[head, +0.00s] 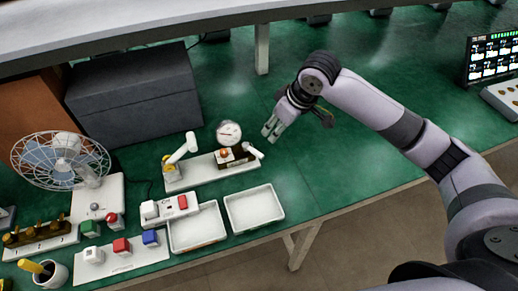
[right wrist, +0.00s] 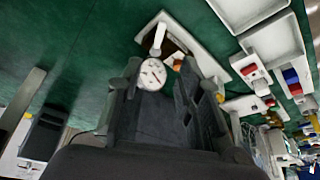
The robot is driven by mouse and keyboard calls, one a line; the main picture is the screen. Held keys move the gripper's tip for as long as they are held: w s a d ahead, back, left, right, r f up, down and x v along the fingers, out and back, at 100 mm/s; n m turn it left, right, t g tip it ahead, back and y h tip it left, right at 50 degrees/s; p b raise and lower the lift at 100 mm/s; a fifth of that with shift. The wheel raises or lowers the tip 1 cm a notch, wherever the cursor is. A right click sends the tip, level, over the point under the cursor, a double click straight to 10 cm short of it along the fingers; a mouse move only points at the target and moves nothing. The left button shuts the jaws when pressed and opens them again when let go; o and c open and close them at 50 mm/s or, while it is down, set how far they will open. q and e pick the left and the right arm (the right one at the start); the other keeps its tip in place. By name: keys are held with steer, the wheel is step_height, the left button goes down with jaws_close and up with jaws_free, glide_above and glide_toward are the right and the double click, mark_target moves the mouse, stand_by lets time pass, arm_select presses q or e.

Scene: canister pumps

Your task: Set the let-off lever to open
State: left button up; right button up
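The pump unit stands on a white base plate (head: 205,172) on the green bench. A round gauge (head: 228,133) rises from it, with an orange knob (head: 224,153) in front. A short white lever (head: 254,151) sticks out at the base's right end; it also shows in the right wrist view (right wrist: 158,38). A larger white handle (head: 184,148) tilts up at the left end. I cannot read any open mark. In the right wrist view the gauge shows between the fingers (right wrist: 160,80). My left gripper is out of view.
Two white trays (head: 254,208) and a white switch box (head: 170,208) stand in front of the pump. A fan (head: 60,160), a grey box (head: 135,95) and coloured buttons (head: 122,245) are to the left.

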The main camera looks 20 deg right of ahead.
mark_target(258, 152)
steer(key=p+x, duration=0.1)
steer(key=x, duration=1.5)
steer(key=shift+c, duration=0.5)
steer(key=shift+r, duration=0.1)
jaws_close()
